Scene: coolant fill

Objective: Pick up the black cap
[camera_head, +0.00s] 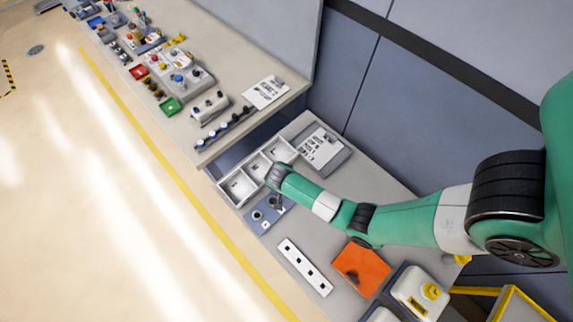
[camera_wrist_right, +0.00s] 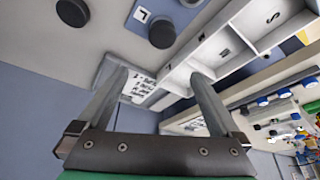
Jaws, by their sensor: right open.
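A round black cap (camera_wrist_right: 161,34) sits on a blue plate (camera_wrist_right: 136,22) with an "L" label at the top of the right wrist view. Another round black piece (camera_wrist_right: 73,12) lies to its left, and a third dark piece (camera_wrist_right: 190,2) is cut by the top edge. In the head view the blue plate (camera_head: 263,225) carries a dark round piece (camera_head: 257,215). My right gripper (camera_head: 278,204) is close to this plate and partly covers it. In the wrist view its fingers (camera_wrist_right: 155,80) are apart with nothing between them. My left gripper is not in view.
A white three-part tray (camera_head: 239,187) lies beside the blue plate, with a printed sheet (camera_head: 320,147) behind.

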